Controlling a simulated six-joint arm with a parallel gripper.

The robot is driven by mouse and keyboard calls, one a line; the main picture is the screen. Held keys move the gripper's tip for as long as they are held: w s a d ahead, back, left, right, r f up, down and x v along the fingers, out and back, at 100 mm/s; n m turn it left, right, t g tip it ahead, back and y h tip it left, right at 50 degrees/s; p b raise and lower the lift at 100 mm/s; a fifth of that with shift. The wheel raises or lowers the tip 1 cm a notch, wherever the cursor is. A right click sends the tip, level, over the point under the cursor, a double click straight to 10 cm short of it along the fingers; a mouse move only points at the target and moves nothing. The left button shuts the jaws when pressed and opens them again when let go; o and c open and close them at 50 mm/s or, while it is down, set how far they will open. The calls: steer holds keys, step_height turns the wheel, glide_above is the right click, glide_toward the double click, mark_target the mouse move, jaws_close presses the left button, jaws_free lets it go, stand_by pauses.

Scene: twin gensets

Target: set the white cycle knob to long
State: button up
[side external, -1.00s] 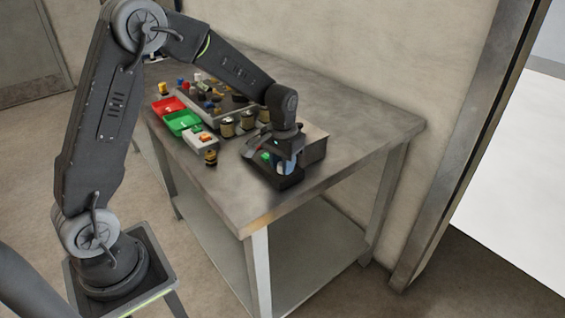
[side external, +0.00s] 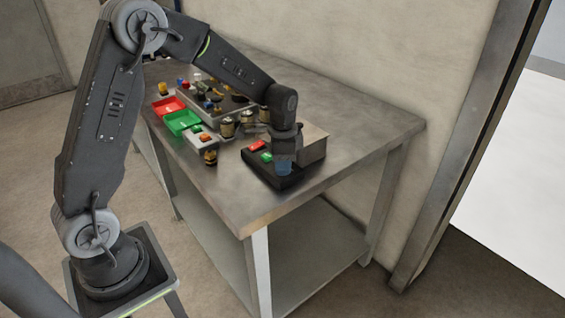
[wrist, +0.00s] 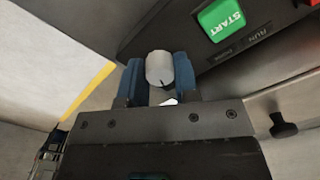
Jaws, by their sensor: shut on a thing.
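The white cycle knob (wrist: 158,67) shows between my two blue fingers in the wrist view, with a dark mark low on its face. My gripper (wrist: 158,82) is shut on it, one finger on each side. In the side external view my gripper (side external: 285,168) points down at the right end of the black control box (side external: 258,175) and hides the knob. The knob's position labels cannot be seen, so I cannot tell its setting.
A green START button (wrist: 221,19) is close by in the wrist view. A red button (side external: 257,146) sits on the same box. Red (side external: 168,106) and green (side external: 182,122) trays and several small parts lie farther left. The table's front right is clear.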

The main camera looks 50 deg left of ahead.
steer(key=shift+m, duration=0.4)
steer(key=o, duration=0.9)
steer(key=shift+r, duration=0.1)
step_height(320, 180, up, 14)
steer(key=shift+f, duration=0.15)
stand_by(0.3)
steer(key=s+d+r+n+t, duration=0.1)
steer(key=s+d+n+t, duration=0.1)
steer(key=s, duration=0.5)
steer(key=s+d+n+t, duration=0.1)
steer(key=s+d+n, duration=0.1)
steer(key=s, duration=0.6)
steer(key=s+d+r+n+t, duration=0.1)
steer(key=s+d+n+t, duration=0.1)
steer(key=s, duration=0.5)
steer(key=shift+s+d+r+n+t, duration=0.3)
steer(key=shift+d+n, duration=0.1)
steer(key=shift+n, duration=0.4)
